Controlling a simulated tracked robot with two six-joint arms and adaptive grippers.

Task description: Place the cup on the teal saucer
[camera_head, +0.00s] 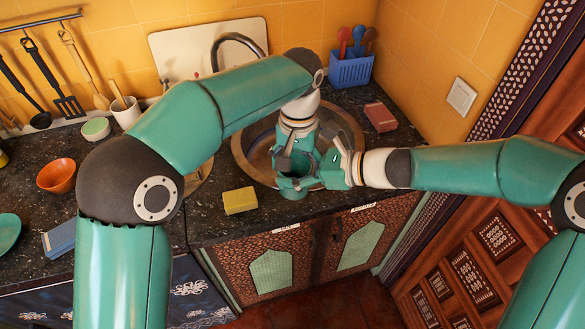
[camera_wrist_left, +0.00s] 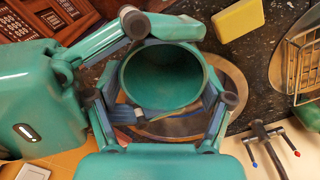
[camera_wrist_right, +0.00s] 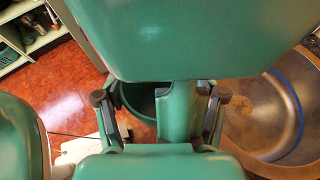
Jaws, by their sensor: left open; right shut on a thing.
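The green cup (camera_head: 294,186) is held in the air near the front of the sink. In the left wrist view I look down into the empty cup (camera_wrist_left: 163,80). My right gripper (camera_head: 322,172) is shut on the cup from the right. My left gripper (camera_head: 297,163) is open over the cup, its fingers on either side of it. In the right wrist view the cup (camera_wrist_right: 138,100) is partly hidden behind the left gripper. A teal plate, seemingly the saucer (camera_head: 8,232), lies on the counter, cut off by the left picture edge.
The round metal sink (camera_head: 347,125) is behind the grippers. A yellow sponge (camera_head: 240,201) lies at the counter's front. An orange bowl (camera_head: 57,176), a light green bowl (camera_head: 96,128) and a blue block (camera_head: 60,238) are to the left. A reddish block (camera_head: 380,117) is right of the sink.

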